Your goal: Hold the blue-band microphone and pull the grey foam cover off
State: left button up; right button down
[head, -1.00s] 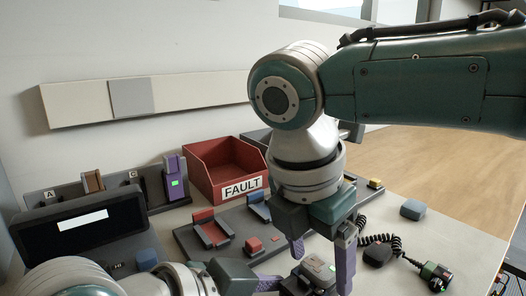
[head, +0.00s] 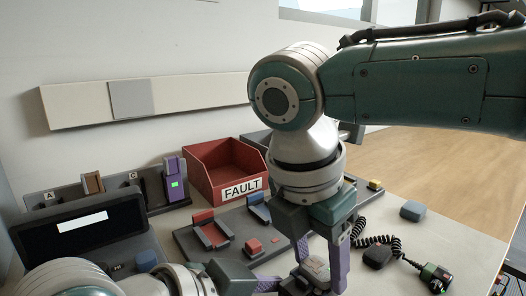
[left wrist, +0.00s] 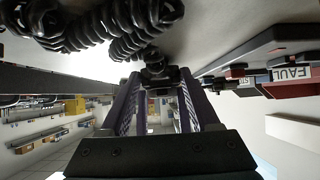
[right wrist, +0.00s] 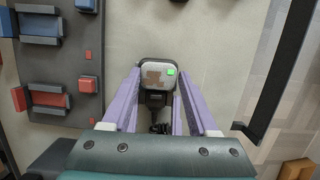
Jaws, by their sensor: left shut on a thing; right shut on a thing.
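The microphone is upright between my two grippers, and I see no blue band on it. Its grey cover (head: 314,267) has a pale top with a brownish patch; in the right wrist view the cover (right wrist: 157,74) also shows a green light. My right gripper (head: 321,273) comes from above, its purple fingers shut on the cover's two sides. My left gripper (head: 276,284) comes in low from the left, shut on the dark microphone body (left wrist: 155,72), partly hidden by its fingers. Whether cover and body are apart cannot be told.
A red FAULT bin (head: 222,170) stands behind. A tray (head: 188,240) with red and blue holders lies left of the grippers. A dark microphone (head: 377,256) with coiled cord and a green-red piece (head: 436,277) lie right. A screen (head: 80,228) stands left.

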jog(key=shift+r, duration=0.35)
dwell(0.3)
jog(key=shift+r, duration=0.75)
pick_arm(q)
jog(key=o, duration=1.1)
